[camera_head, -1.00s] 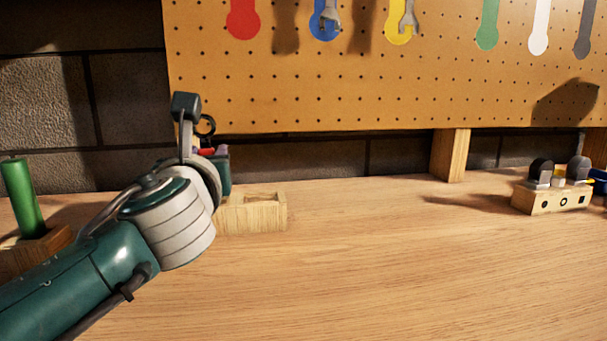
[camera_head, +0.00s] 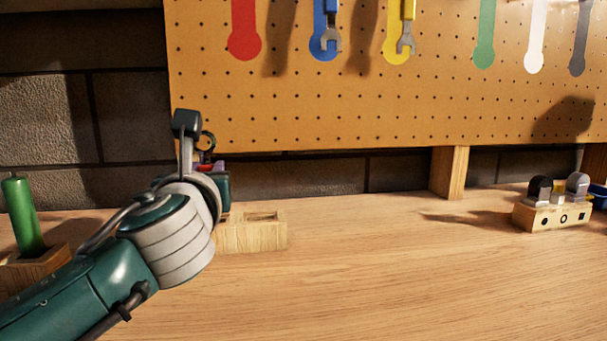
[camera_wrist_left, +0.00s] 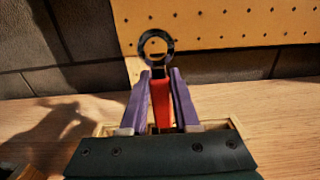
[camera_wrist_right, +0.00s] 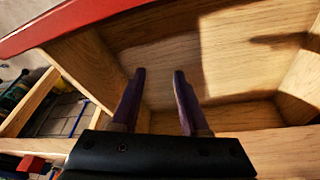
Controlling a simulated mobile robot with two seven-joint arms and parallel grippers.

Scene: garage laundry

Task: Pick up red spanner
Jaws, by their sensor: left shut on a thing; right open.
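The red spanner (camera_wrist_left: 161,100) is upright between the purple fingers of my left gripper (camera_wrist_left: 160,78), which is shut on its red handle. Its dark ring end (camera_wrist_left: 171,44) stands above the fingertips, and its lower end is hidden. In the head view, the ring (camera_head: 208,140) shows just behind my left wrist, which hides most of the gripper. A light wooden block (camera_head: 262,235) with open slots stands on the bench beside this wrist. My right gripper (camera_wrist_right: 159,74) is open and empty over a wooden compartment, and is out of the head view.
A pegboard (camera_head: 300,110) with coloured spanner outlines hangs at the back; spanners hang on the blue and yellow ones. A green-handled tool (camera_head: 24,215) stands at left. A small wooden block (camera_head: 545,216) with dark-topped pieces stands at right. The middle bench is clear.

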